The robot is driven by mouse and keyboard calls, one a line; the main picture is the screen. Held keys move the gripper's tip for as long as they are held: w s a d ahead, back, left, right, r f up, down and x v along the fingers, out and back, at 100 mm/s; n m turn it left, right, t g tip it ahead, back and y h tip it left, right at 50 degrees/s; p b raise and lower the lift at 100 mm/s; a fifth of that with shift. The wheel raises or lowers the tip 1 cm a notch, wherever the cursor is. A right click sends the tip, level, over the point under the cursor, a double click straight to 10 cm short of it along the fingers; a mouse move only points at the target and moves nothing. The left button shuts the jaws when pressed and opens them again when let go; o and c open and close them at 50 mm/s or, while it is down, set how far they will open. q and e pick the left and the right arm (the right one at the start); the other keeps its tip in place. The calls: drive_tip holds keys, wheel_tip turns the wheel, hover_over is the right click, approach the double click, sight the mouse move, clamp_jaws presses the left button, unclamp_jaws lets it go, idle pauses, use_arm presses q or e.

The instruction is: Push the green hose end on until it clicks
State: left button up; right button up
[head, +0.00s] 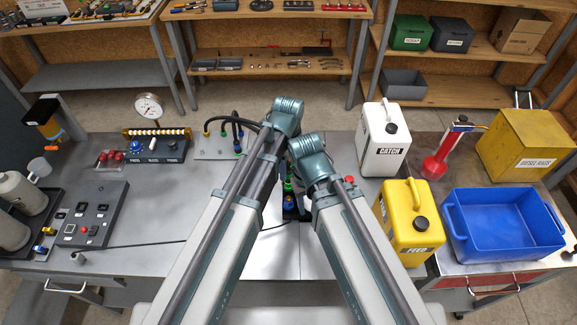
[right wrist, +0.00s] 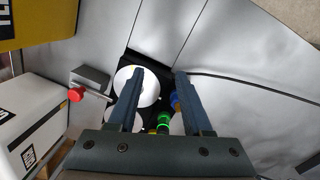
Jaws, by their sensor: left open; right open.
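A green-ringed fitting, which looks like the green hose end (right wrist: 164,121), shows between the fingers of my right gripper (right wrist: 163,88) in the right wrist view. That gripper is open, its fingers apart on either side. A blue fitting (right wrist: 175,101) lies just beyond the green one. In the head view a green piece (head: 288,186) and a blue piece (head: 290,203) show between my arms, on a dark unit on the bench. My left gripper (head: 282,168) is open but mostly hidden by my arms. Whether the green end is seated cannot be told.
A hose panel (head: 213,146) with black hoses stands behind my left arm. White (head: 383,150) and yellow (head: 408,226) jugs and a blue bin (head: 503,242) stand at right. A red knob (right wrist: 76,95) is near the right gripper. The bench left of my arms has free room.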

sight(288, 169)
use_arm(q)
wheel_tip(288, 169, up, 11)
drive_tip(key=p, duration=0.9)
drive_tip(key=shift+f+p, duration=0.15)
drive_tip(key=shift+p, duration=0.15)
use_arm(e)
wheel_tip(288, 169, up, 11)
drive_tip(key=shift+f, duration=0.15)
